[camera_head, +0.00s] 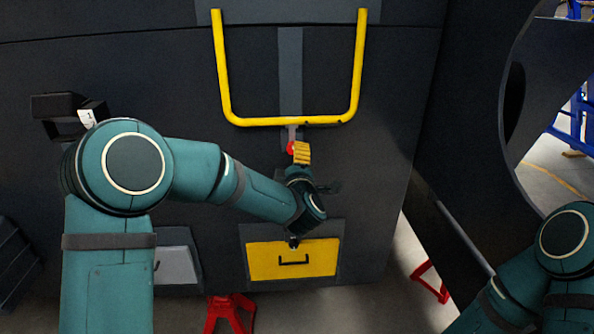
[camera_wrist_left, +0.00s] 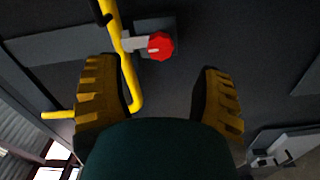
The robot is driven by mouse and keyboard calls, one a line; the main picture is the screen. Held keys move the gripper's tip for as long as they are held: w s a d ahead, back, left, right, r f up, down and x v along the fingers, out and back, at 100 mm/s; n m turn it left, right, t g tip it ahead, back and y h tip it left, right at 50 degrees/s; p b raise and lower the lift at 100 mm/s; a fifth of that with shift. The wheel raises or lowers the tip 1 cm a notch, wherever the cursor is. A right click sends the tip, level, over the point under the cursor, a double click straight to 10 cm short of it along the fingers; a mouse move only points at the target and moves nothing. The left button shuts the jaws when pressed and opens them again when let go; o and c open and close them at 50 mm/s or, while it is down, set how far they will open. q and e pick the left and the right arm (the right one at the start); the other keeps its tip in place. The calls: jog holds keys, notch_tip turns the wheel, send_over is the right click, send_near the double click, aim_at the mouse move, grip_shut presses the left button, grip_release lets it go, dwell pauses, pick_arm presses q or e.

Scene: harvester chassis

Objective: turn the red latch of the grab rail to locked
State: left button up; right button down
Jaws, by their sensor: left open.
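The red latch (camera_wrist_left: 160,45) is a round red knob with a pale mark, mounted on a grey bracket beside the yellow grab rail (camera_wrist_left: 126,70) in the left wrist view. In the head view the latch (camera_head: 291,148) is a small red patch just below the middle of the rail's bottom bar (camera_head: 285,121), partly hidden by my gripper. My left gripper (camera_head: 302,152) is at the latch's lower right. In the left wrist view its two yellow ridged fingers (camera_wrist_left: 158,88) are spread wide and empty, with the latch ahead of the gap between them. I cannot see contact. My right gripper is out of view.
A yellow drawer (camera_head: 262,261) with a black handle sits below my left wrist. A grey panel (camera_head: 176,264) is to its left. A black bracket (camera_head: 58,107) juts out at the left. Red stands (camera_head: 229,312) are on the floor. The dark wall beside the rail is clear.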

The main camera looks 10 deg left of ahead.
pick_arm(q)
jog(key=shift+v, duration=2.1)
jog(key=s+d+f+m+g+h, duration=0.1)
jog(key=s+f+m+g+h, duration=0.3)
jog(key=f, duration=0.7)
jog(key=s+d+f+m+g+h, duration=0.15)
jog(key=s+f+m, duration=0.3)
jog(key=f, duration=0.75)
jog(key=s+f+m+g+h, duration=0.1)
jog(key=s+f+m+g, duration=0.3)
jog(key=s, duration=0.6)
jog(key=s+f+m+g+h, duration=0.2)
jog(key=s+f+g, duration=0.4)
jog(key=s+f, duration=0.3)
jog(key=shift+s+f+m, duration=0.3)
jog(key=shift+s+m, duration=0.55)
jog(key=shift+s, duration=0.25)
